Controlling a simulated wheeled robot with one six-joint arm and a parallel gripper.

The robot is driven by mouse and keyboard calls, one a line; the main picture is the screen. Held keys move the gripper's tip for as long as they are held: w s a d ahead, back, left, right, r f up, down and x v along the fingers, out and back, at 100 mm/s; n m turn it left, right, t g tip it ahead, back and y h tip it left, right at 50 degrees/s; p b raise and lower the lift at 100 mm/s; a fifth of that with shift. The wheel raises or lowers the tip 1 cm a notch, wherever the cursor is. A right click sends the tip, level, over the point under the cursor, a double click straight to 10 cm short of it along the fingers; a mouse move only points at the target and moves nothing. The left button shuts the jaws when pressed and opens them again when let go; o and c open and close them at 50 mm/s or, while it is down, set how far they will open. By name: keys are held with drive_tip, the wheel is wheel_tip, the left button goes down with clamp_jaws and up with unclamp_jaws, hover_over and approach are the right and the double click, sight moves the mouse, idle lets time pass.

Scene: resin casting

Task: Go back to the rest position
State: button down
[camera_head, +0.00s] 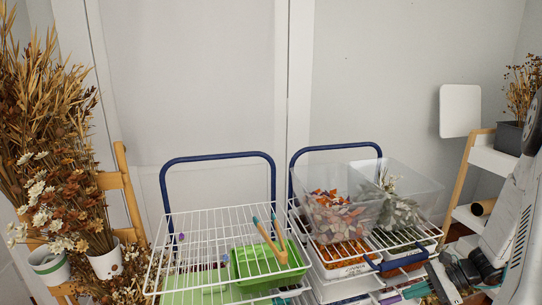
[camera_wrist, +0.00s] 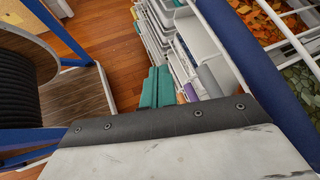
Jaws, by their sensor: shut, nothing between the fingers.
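My arm comes down the right edge of the head view. Its dark end joints and my gripper (camera_head: 440,283) are low at the right, beside the right-hand cart. The gripper is shut and I see nothing held in it. In the wrist view, the camera looks down past a pale marbled surface (camera_wrist: 190,155) with a dark, screwed edge strip.
The left wire cart (camera_head: 205,222) holds a green tray (camera_head: 262,272) and wooden sticks with bluish tips. The right cart's blue handle (camera_head: 335,148) stands behind clear bins of petals (camera_head: 335,228) and pale leaves. Dried flowers (camera_head: 55,190) stand at left, a shelf (camera_head: 495,160) at right.

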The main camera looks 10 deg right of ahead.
drive_tip(key=s+a+r+n+g+h, duration=0.1)
drive_tip(key=s+a+r+n+h, duration=0.2)
drive_tip(key=s+a+r+n, duration=0.2)
drive_tip(key=s+a+r+n+g+h, duration=0.1)
drive_tip(key=s+a+r+n+h, duration=0.2)
drive_tip(key=s+a+r+n, duration=0.2)
drive_tip(key=s+a+r+n+g+h, duration=0.1)
drive_tip(key=s+a+r+n+h, duration=0.3)
drive_tip(key=a+r+n, duration=0.5)
drive_tip(key=s+a+r, duration=0.2)
drive_tip(key=a+r, duration=0.4)
drive_tip(key=r, duration=0.3)
drive_tip(key=shift+r+n, duration=0.3)
drive_tip(key=shift+r, duration=0.1)
